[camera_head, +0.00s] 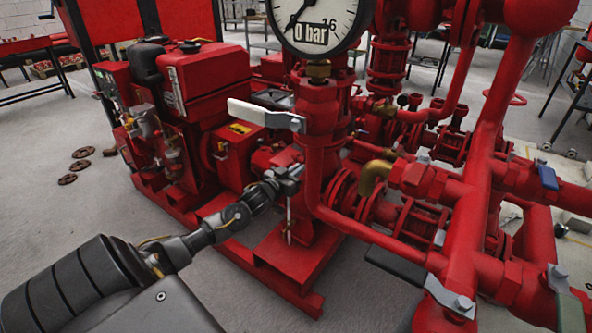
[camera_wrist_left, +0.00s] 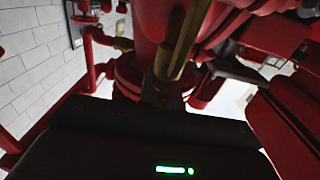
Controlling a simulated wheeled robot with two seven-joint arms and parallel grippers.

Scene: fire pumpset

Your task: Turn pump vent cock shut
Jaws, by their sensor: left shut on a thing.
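My left gripper (camera_head: 288,181) reaches in from the lower left to the front of the red pump, just below the red vertical pipe with the white lever. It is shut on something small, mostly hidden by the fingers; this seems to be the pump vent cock. A thin metal piece hangs down just below the fingers. In the left wrist view, a brass fitting (camera_wrist_left: 182,42) stands in front of the red pump body, close beyond the dark gripper body (camera_wrist_left: 150,140). I cannot tell the cock's angle. My right gripper is not in view.
A pressure gauge (camera_head: 316,24) reading 0 bar sits above. A white lever (camera_head: 264,115) sticks out leftward over my gripper. Red pipes (camera_head: 478,190) and a dark lever (camera_head: 396,267) crowd the right. The floor (camera_head: 60,215) at left is clear except for several small rusty wheels.

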